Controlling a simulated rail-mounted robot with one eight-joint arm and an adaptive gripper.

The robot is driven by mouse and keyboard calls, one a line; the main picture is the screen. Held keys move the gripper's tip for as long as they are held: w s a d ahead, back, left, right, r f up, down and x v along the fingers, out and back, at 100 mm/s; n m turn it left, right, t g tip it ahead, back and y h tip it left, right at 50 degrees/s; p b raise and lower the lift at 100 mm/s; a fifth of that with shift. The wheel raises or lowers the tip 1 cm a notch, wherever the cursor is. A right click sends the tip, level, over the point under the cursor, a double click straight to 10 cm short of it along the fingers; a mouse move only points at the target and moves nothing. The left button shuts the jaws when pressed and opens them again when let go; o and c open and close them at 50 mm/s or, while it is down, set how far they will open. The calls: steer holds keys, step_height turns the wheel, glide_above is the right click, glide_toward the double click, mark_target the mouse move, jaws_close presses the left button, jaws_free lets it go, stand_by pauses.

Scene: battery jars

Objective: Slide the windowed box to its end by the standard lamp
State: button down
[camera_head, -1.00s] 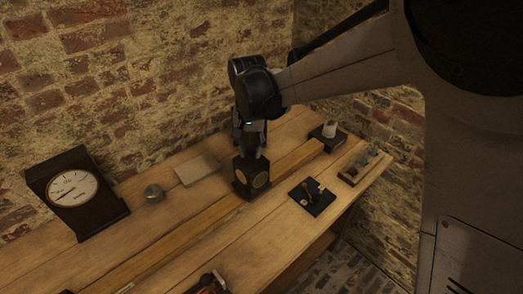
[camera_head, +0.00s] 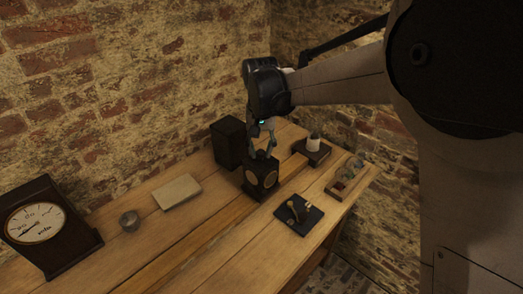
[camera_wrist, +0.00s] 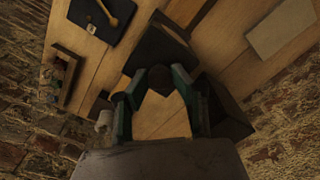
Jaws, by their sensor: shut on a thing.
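The windowed box (camera_head: 261,180), a small dark box with round pale windows on its sides, stands upright on a long wooden strip along the bench. My gripper (camera_head: 263,155) comes down from above with its fingers shut on the top of the box. In the wrist view the box (camera_wrist: 160,45) lies just beyond the fingertips (camera_wrist: 157,76), and its lower part is hidden. The likely standard lamp (camera_head: 314,143), a pale cylinder on a dark base, stands to the right of the box, a short gap away. It shows in the wrist view as a pale cylinder (camera_wrist: 104,121).
A taller dark box (camera_head: 228,142) stands close behind at the left. A dark plate with a brass-coloured lever (camera_head: 298,213) lies in front, and a small tray (camera_head: 346,178) lies at right. A dial instrument (camera_head: 40,222), small tin (camera_head: 130,221) and pale book (camera_head: 177,191) sit at left.

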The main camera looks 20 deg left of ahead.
steer(key=c, duration=1.5)
jaws_free()
steer(key=shift+w+d, duration=0.15)
steer(key=shift+w, duration=0.2)
steer(key=shift+o, duration=0.2)
steer(key=shift+s, duration=0.1)
step_height(320, 180, up, 12)
